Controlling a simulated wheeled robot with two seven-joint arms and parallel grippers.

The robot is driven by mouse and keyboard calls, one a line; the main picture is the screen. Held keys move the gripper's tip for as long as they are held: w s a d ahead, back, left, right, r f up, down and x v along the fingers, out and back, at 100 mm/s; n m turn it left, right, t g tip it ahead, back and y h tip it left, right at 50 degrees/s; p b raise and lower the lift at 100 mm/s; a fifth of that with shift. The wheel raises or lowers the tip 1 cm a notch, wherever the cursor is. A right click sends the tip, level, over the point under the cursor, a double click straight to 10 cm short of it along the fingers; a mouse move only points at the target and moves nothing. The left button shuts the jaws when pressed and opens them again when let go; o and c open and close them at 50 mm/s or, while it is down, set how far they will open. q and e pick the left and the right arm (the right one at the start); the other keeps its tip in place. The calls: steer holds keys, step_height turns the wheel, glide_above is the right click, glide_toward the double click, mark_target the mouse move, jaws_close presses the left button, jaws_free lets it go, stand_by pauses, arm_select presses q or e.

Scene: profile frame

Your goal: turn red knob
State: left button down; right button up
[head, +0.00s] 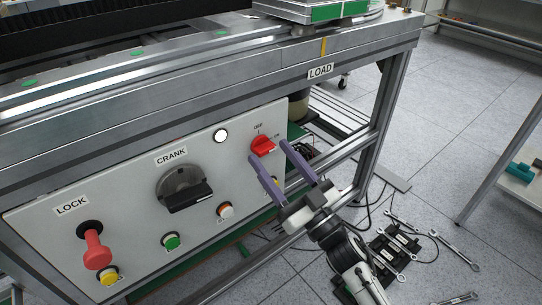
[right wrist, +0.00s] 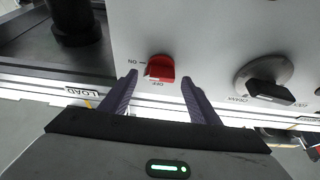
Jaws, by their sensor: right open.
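The red knob (head: 262,145) sits at the upper right of the white control panel, under an OFF label. I cannot tell how far the tips are from the panel. My left gripper is not in view.
The panel (head: 135,195) also carries a black crank knob (head: 183,188), a red lock handle (head: 96,250), a white lamp (head: 221,135), and green (head: 171,241), white-and-orange (head: 225,210) and yellow (head: 108,277) buttons. A metal frame leg stands right of the panel. Wrenches (head: 456,251) and cables lie on the floor.

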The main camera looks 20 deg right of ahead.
steer(key=shift+x, duration=0.8)
